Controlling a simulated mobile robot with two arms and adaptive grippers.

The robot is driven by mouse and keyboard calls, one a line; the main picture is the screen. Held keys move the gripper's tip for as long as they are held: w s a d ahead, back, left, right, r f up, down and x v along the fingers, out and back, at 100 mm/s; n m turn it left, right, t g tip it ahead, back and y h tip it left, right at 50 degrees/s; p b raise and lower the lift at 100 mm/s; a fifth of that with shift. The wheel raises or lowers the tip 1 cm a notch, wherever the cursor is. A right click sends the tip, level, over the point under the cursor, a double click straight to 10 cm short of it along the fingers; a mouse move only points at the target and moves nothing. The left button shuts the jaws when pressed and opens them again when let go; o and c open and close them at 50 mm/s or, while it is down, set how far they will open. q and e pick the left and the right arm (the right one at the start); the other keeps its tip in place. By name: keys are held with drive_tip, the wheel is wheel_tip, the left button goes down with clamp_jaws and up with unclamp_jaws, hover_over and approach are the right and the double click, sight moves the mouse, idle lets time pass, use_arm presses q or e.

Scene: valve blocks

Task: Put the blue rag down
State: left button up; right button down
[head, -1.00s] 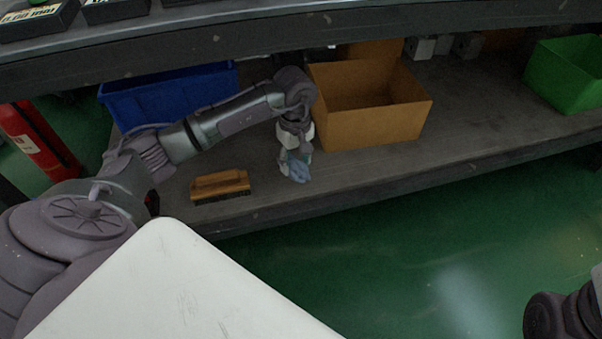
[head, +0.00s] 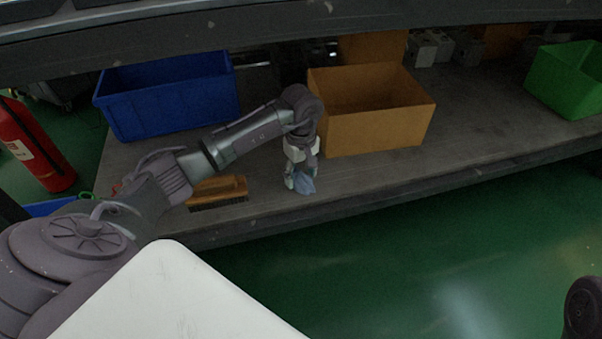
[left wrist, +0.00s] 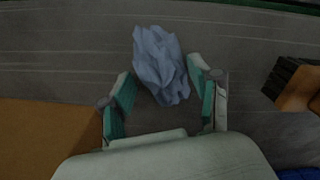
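The blue rag (head: 304,184) is a crumpled light-blue cloth on the grey shelf, in front of the cardboard box. In the left wrist view the rag (left wrist: 160,66) lies between and beyond the fingertips. My left gripper (head: 301,174) points down at the rag from above. In the left wrist view the left gripper's fingers (left wrist: 160,72) are spread, one on each side of the rag, with narrow gaps showing. Any light contact is hard to tell. My right gripper is not in view; only a dark part of my right arm shows at the lower right edge.
The shelf (head: 450,140) holds a cardboard box (head: 375,130) just behind the rag, a wooden brush (head: 218,191) to its left, a blue bin (head: 170,100) and a green bin (head: 565,80). The shelf's front edge lies close before the rag. An upper ledge (head: 300,30) runs above.

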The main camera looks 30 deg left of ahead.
use_arm(q)
drive_tip(key=shift+o, duration=0.9)
